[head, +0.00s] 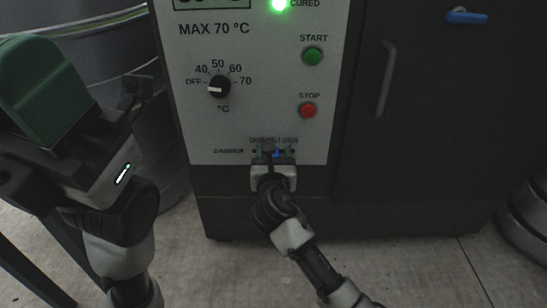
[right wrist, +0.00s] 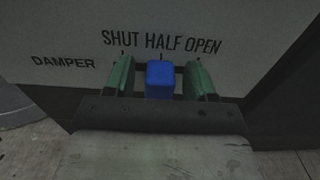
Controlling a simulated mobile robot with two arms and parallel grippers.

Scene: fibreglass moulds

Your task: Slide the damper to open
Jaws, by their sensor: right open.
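The damper's blue slider knob (right wrist: 160,78) stands below the HALF mark in the right wrist view, between SHUT on the left and OPEN on the right. My right gripper (right wrist: 163,78) is open, with one green finger on each side of the knob. A narrow gap shows between the knob and each finger. In the head view the right gripper (head: 271,154) is at the damper on the panel's lower edge and partly covers it; a bit of the blue knob (head: 276,153) shows. My left gripper (head: 48,95) is raised at the left, away from the panel; its fingers are not clear.
Above the damper, the panel (head: 255,120) has a black temperature dial (head: 218,87), a green START button (head: 313,56), a red STOP button (head: 308,110) and a lit green lamp (head: 279,4). A dark door with a grey handle (head: 385,78) is at the right. A grey drum (head: 85,45) stands at the left.

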